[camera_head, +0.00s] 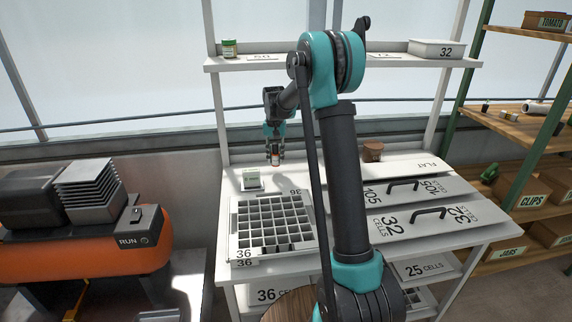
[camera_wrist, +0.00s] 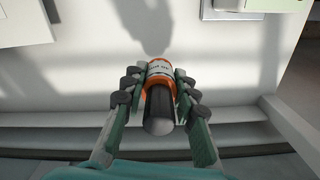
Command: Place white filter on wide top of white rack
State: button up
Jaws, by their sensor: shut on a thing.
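My gripper (camera_head: 275,152) points down over the back left of the wide white top (camera_head: 400,250) of the white rack. In the wrist view the cylinder (camera_wrist: 160,70) lies between both fingers of my gripper (camera_wrist: 158,80), with a dark rounded end towards the camera. Printing on its label is too small to read. It appears held above the white top (camera_wrist: 80,75), with a shadow beyond it. I cannot tell for certain whether this cylinder is the white filter.
A seed tray (camera_head: 237,215) marked 36 and a small white-green box (camera_head: 251,178) stand on the left. Handled plates (camera_head: 415,190) marked 105 and 32 cover the right. A brown pot (camera_head: 373,151) stands at the back. An upper shelf (camera_head: 280,63) hangs above; an orange machine (camera_head: 110,255) stands left.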

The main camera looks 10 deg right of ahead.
jog(key=shift+d, duration=2.1)
jog(key=shift+a+f, duration=0.2)
jog(key=shift+f, duration=1.55)
jog(key=shift+f, duration=0.15)
jog(key=o, duration=1.1)
notch_tip(320, 180, up, 8)
jog(key=shift+f, duration=0.1)
